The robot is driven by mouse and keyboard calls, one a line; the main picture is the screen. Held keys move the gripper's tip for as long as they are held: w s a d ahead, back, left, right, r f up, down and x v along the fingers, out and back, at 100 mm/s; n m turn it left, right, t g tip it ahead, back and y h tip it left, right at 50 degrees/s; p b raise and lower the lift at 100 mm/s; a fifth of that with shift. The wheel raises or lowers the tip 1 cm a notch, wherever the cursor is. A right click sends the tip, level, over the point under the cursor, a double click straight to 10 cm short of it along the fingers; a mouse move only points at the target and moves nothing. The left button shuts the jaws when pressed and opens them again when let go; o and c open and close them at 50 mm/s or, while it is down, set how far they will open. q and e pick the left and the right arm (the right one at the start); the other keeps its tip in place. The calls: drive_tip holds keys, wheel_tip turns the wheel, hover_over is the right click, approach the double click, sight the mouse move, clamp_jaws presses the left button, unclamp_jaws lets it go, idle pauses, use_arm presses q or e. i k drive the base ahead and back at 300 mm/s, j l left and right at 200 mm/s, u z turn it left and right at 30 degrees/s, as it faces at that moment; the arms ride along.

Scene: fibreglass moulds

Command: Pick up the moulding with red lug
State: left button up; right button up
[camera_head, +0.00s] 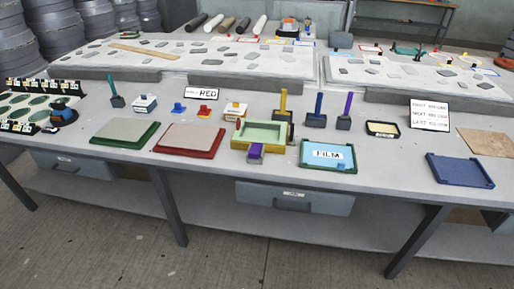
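Two small pale mouldings stand on the long grey table. The other (235,110) has an orange-red block on top. Between them lie a small blue piece (178,109) and a small red piece (204,111), each with a raised top. I cannot tell for sure which of these pieces is the red lug's moulding. A card reading RED (206,93) stands behind them. Neither of my grippers is in view.
A green-edged tray (125,143), a red-edged tray (188,152) and a yellow mould (240,142) line the front. A teal FILM tray (328,167) and a blue tray (460,183) lie to the right. Several upright tools stand behind the front trays.

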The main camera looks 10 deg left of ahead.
sight(262, 133)
drive_tip(key=i+j+z, duration=0.2)
drive_tip(key=j, duration=0.4)
drive_tip(key=j+z, duration=0.25)
drive_tip(key=j, duration=0.4)
